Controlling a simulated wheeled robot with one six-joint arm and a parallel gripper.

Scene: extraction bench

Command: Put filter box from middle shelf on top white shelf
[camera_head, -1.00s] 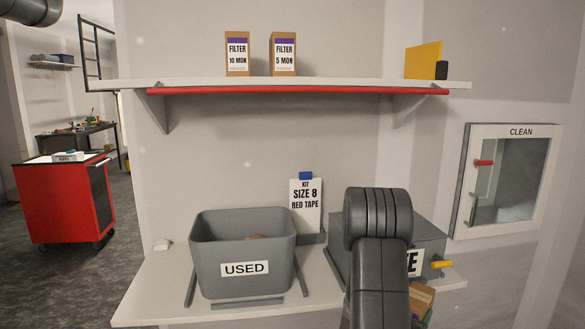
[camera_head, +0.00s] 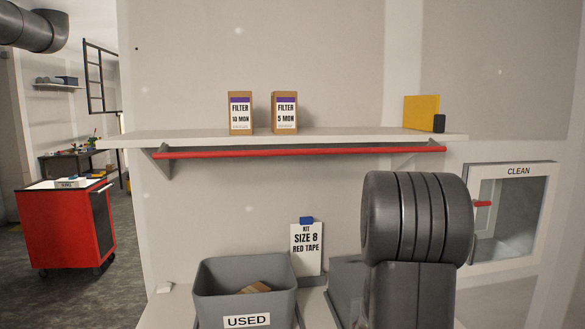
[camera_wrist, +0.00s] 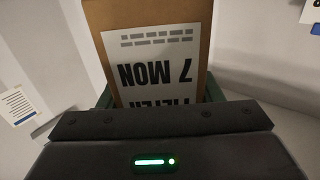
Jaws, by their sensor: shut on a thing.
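A brown filter box (camera_wrist: 155,65) with a white label reading "7 MON" upside down fills the middle of the wrist view. My gripper (camera_wrist: 160,103) is shut on it, with green finger parts at both sides of the box. In the head view, my arm is in front at the lower right, and neither the gripper nor the held box shows. The top white shelf (camera_head: 340,138) has a red bar under its front edge. Two filter boxes stand upright on it, "10 MON" (camera_head: 241,113) and "5 MON" (camera_head: 285,113).
A yellow block (camera_head: 420,112) and a small black item (camera_head: 439,123) sit at the shelf's right end. The shelf is clear between them and the "5 MON" box. Below are a grey USED bin (camera_head: 215,305), a kit sign (camera_head: 306,250) and a CLEAN cabinet (camera_head: 512,171) at right.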

